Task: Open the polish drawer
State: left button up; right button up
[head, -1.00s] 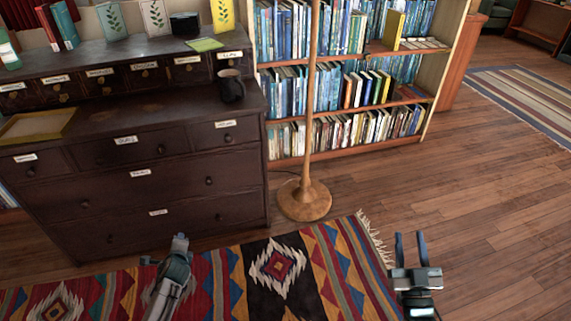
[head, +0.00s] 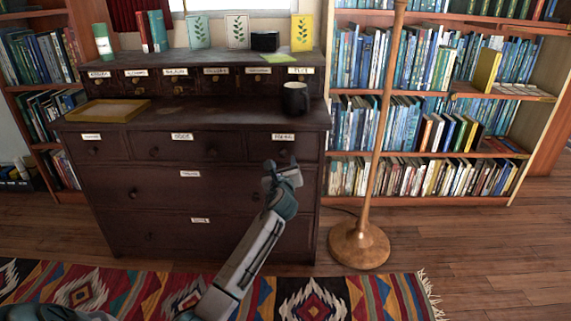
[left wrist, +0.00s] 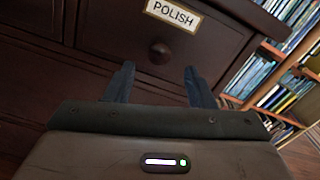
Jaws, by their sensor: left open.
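The polish drawer (head: 305,148) is the right one of the chest's wide upper row and looks closed, flush with the front. In the left wrist view the polish drawer (left wrist: 108,35) carries a framed label reading POLISH and a round dark knob (left wrist: 160,52). My left gripper (head: 280,168) is in front of this drawer, just below the knob in the head view. In the left wrist view its two fingers (left wrist: 158,84) are spread and empty, pointing toward the drawer, with the knob between their directions. It does not appear to touch the knob. My right gripper is out of view.
The dark chest (head: 160,228) has other labelled drawers. A dark mug (head: 295,98) and a yellowish tray (head: 108,119) stand on its ledge. A floor lamp (head: 360,244) stands to the right, before a bookshelf (head: 440,203). A patterned rug (head: 310,303) lies in front.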

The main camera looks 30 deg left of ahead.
aim_at(283, 156)
pick_arm(q)
jog(key=shift+b+x, duration=0.55)
jog(key=shift+x, duration=1.55)
grip_shut()
